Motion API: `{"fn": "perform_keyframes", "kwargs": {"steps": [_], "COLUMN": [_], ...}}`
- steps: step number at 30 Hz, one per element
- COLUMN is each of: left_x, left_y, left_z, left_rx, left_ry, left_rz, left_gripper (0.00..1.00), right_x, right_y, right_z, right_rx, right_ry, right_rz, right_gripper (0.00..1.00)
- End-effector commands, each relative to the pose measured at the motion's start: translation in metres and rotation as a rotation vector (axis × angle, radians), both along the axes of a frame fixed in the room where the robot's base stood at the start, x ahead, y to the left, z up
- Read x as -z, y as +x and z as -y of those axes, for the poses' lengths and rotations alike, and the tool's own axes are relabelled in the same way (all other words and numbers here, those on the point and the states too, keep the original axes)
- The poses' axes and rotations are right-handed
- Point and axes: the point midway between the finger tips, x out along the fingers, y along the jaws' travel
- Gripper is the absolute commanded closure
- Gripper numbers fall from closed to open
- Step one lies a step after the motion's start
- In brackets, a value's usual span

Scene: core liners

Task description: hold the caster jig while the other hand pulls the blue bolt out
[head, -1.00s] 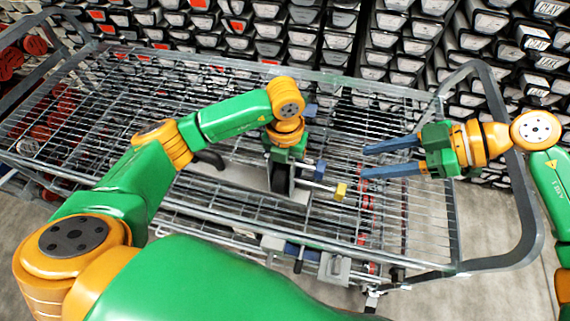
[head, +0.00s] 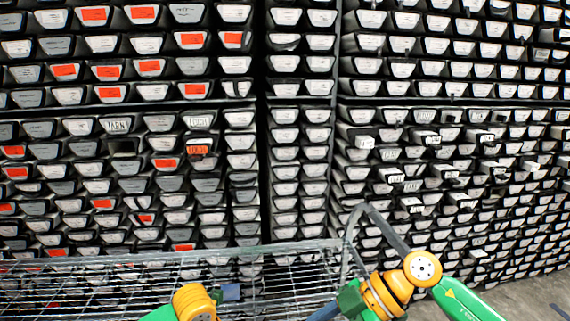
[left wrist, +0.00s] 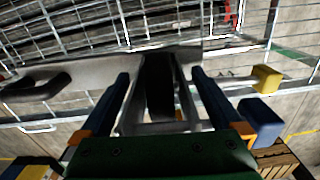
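In the left wrist view, the caster jig (left wrist: 158,92) is a grey upright fork with a dark middle. It stands between the two blue fingers of my left gripper (left wrist: 159,73). The fingers are apart, with narrow gaps seeming to show beside the jig. A blue-headed bolt (left wrist: 261,120) sits right of the right finger. A yellow block on a rod (left wrist: 267,78) is farther right and behind. In the head view the jig and bolt are out of frame. My right gripper (head: 328,312) is cut off at the bottom edge; its fingertips are hidden.
The wire cart (head: 120,285) shows along the bottom of the head view, with its curved handle (head: 375,215) at right. A black curved handle (left wrist: 40,88) lies left of the jig in the left wrist view.

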Motion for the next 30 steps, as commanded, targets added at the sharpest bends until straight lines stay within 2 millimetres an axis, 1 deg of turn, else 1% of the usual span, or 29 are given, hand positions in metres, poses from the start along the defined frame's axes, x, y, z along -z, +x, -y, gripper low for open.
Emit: {"fn": "perform_keyframes", "kwargs": {"steps": [4,5,7,8,12,15,18,22,30], "left_x": [-0.001,-0.004,-0.015,-0.022,-0.063,-0.090,-0.108,-0.119,-0.120], "left_y": [0.000,0.000,0.001,0.001,0.001,0.001,0.001,0.000,0.000], "left_z": [0.000,0.000,0.000,0.000,0.000,0.001,0.000,0.000,0.000], "left_rx": [0.000,0.000,0.000,0.001,0.001,0.001,0.001,0.000,0.000], "left_ry": [0.000,-0.001,-0.002,-0.002,-0.001,-0.001,0.000,0.001,0.000], "left_rz": [0.000,0.001,0.003,0.005,0.007,0.006,0.006,0.002,-0.001], "left_gripper": [0.00,0.00,0.00,0.00,0.00,0.00,0.00,0.00,0.00], "right_x": [0.000,0.000,0.000,0.000,0.000,0.000,0.000,0.000,0.000], "right_y": [0.000,0.000,0.000,0.000,0.000,0.000,0.000,0.000,0.000], "right_z": [0.000,0.000,0.000,0.000,0.000,0.000,0.000,0.000,0.000], "right_rx": [0.000,0.000,0.000,0.000,0.000,0.000,0.000,0.000,0.000], "right_ry": [0.000,0.000,0.000,0.000,0.000,0.000,0.000,0.000,0.000], "right_rz": [0.000,0.000,0.000,0.000,0.000,0.000,0.000,0.000,0.000], "right_gripper": [0.50,0.50,0.50,0.50,0.50,0.50,0.50,0.50,0.50]}}
